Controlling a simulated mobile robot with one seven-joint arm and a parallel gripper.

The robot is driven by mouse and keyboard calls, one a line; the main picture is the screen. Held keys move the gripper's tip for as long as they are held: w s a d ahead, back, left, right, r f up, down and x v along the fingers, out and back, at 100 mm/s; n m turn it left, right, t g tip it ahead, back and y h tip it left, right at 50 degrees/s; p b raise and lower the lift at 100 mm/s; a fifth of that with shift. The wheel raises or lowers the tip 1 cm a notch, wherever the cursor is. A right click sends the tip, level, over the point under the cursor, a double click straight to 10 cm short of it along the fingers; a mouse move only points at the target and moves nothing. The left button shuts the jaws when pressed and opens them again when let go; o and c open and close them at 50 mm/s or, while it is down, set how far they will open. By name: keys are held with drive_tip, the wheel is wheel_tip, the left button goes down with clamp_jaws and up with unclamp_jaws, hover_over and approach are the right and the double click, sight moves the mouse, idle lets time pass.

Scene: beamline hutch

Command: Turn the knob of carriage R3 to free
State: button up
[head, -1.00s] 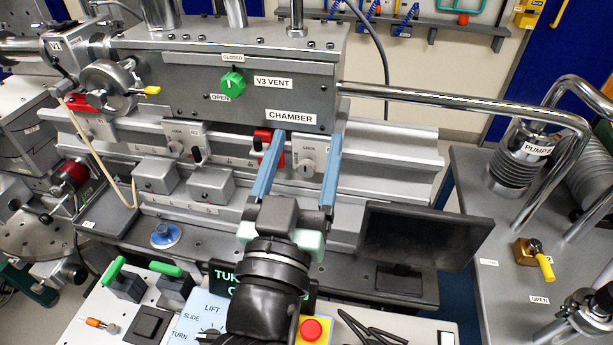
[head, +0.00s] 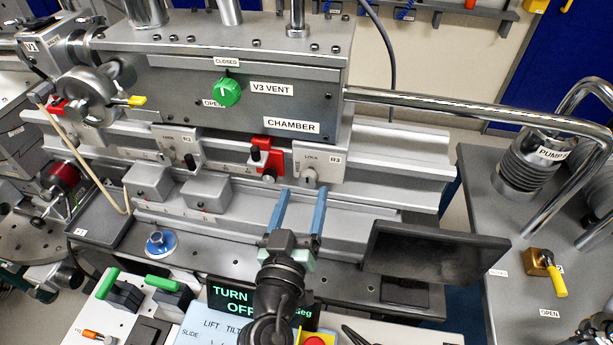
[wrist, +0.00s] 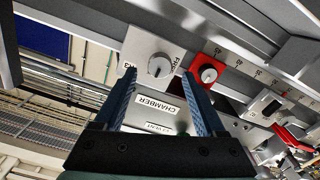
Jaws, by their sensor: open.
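Carriage R3 (head: 328,158) shows a light grey plate marked LOCK and R3 on the rail under the chamber. Its round grey knob (head: 309,178) is on the plate's lower left. In the wrist view the plate (wrist: 146,48) and knob (wrist: 158,66) appear roughly upside down, with lettering beside the knob that is too small to read surely. The knob's exact pointing is hard to tell. My gripper (head: 302,191) is open and empty, below and in front of the knob, apart from it. In the wrist view its blue fingers (wrist: 159,74) frame the knob.
Carriage R2 (head: 177,143) is farther left. The chamber (head: 215,95) overhangs the rail. A dark screen (head: 437,254) stands at the lower right of my gripper.

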sight(307, 182)
drive_tip(key=shift+w+d+p, duration=0.15)
drive_tip(key=shift+w+d, duration=0.1)
drive_tip(key=shift+w, duration=0.75)
drive_tip(key=shift+w+d+p, duration=0.15)
drive_tip(key=shift+w+d, duration=0.05)
drive_tip(key=shift+w, duration=0.75)
clamp_jaws()
